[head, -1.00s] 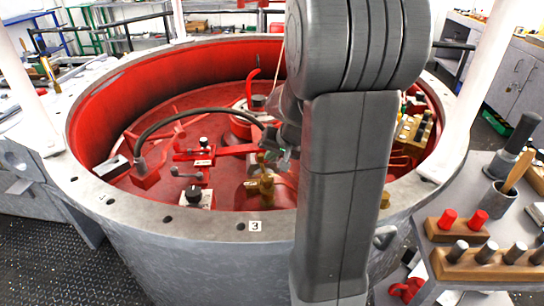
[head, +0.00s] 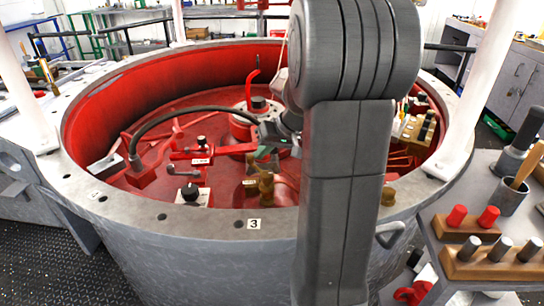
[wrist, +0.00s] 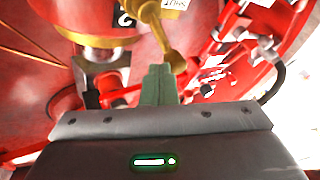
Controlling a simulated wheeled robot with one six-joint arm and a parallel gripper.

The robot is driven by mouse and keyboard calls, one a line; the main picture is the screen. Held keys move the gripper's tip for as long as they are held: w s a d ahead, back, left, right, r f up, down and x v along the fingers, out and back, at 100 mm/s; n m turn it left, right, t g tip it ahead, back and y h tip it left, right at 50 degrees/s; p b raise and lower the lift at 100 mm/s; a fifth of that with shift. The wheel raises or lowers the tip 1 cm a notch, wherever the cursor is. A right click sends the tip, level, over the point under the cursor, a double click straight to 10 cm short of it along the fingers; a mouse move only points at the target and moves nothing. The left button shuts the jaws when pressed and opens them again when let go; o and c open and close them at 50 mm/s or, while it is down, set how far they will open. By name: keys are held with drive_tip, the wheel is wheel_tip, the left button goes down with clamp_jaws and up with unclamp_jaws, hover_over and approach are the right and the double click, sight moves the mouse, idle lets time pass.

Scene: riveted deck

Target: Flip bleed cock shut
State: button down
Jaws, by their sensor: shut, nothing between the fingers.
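The bleed cock (head: 266,186) is a small brass fitting on the red floor inside the drum, near the front wall. In the wrist view its brass lever (wrist: 166,42) slants down to a rounded end, beside a tag (wrist: 174,5) that appears to read SHUT. My gripper (head: 264,155) is above and just behind the cock in the head view. Its green fingers (wrist: 158,82) are together and empty, close to the lever's rounded end. I cannot tell whether they touch it. My fingers partly hide the lever in the head view.
A black hose (head: 190,112) arches across the drum to the left. A black knob on a white plate (head: 190,193) stands left of the cock. The drum's grey rim (head: 150,208) and a "3" label (head: 254,224) are in front. A brass block (head: 416,130) is at right.

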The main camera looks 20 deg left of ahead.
sight(250, 156)
drive_tip(key=shift+s+a, duration=0.15)
drive_tip(key=n+g, duration=0.1)
drive_tip(key=n, duration=0.2)
drive_tip(key=a+n+g, duration=0.1)
drive_tip(key=shift+s+g, duration=0.3)
drive_tip(key=n, duration=0.1)
drive_tip(key=s+n+g+h+p, duration=0.1)
drive_tip(key=n, duration=0.1)
drive_tip(key=n+g+h, duration=0.1)
drive_tip(key=shift+s+a+r+n+p, duration=0.1)
drive_tip(key=shift+s+a+n+p, duration=0.2)
drive_tip(key=shift+s+a+n, duration=0.1)
drive_tip(key=shift+s, duration=0.35)
drive_tip(key=p+v, duration=0.2)
drive_tip(key=v, duration=1.1)
drive_tip(key=shift+w+r+p, duration=0.2)
drive_tip(key=shift+w+p, duration=0.1)
drive_tip(key=shift+w, duration=0.15)
drive_tip(key=shift+d, duration=0.15)
